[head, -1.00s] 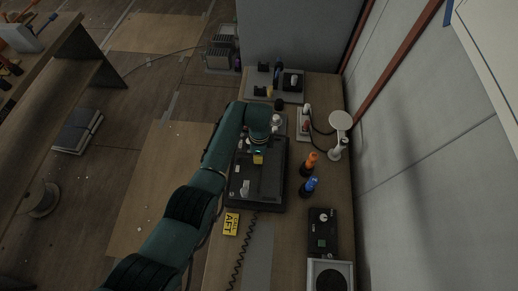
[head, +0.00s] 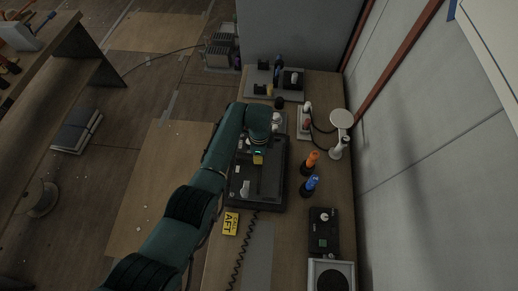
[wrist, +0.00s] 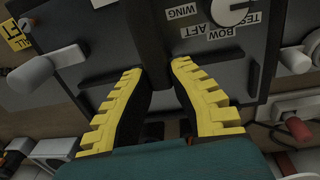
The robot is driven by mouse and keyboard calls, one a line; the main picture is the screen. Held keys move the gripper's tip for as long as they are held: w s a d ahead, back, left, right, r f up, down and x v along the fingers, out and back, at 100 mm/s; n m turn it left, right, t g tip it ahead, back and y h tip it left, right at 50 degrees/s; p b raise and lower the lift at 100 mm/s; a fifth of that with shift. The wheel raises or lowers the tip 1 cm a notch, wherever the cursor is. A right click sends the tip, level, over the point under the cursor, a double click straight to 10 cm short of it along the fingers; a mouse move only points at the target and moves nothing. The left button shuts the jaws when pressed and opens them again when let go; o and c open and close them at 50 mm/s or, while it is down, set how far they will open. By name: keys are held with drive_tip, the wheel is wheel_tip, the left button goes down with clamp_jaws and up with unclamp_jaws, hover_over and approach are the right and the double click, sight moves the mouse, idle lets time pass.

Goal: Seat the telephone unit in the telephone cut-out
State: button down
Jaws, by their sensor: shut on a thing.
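My gripper (wrist: 158,72) has its yellow-padded fingers on either side of a dark bar-like part (wrist: 148,30), which I take to be the telephone unit; its far end runs out of the wrist picture. In the head view my gripper (head: 258,159) is over the dark panel (head: 275,202) on the bench. The panel face (wrist: 95,45) carries WING, AFT, BOW and TEST labels around a pale rotary knob (wrist: 232,10). The arm and fingers hide much of the held part. I cannot make out the telephone cut-out's edges or whether the unit touches them.
A yellow CALL AFT plate (head: 231,223) and a coiled cord (head: 239,250) lie at the near left. An orange-topped tool (head: 312,160) and blue-topped tool (head: 311,184) stand right of the panel. A white lamp (head: 341,121) and black control box (head: 323,230) are along the wall.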

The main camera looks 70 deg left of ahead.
drive_tip(key=shift+a+f, duration=0.1)
idle(0.3)
drive_tip(key=c, duration=1)
unclamp_jaws()
drive_tip(key=shift+w, duration=0.1)
drive_tip(key=shift+c, duration=0.2)
drive_tip(key=shift+f, duration=0.25)
drive_tip(key=shift+r, duration=0.1)
wheel_tip(320, 180, up, 12)
drive_tip(key=shift+a, duration=0.3)
drive_tip(key=shift+w, duration=0.1)
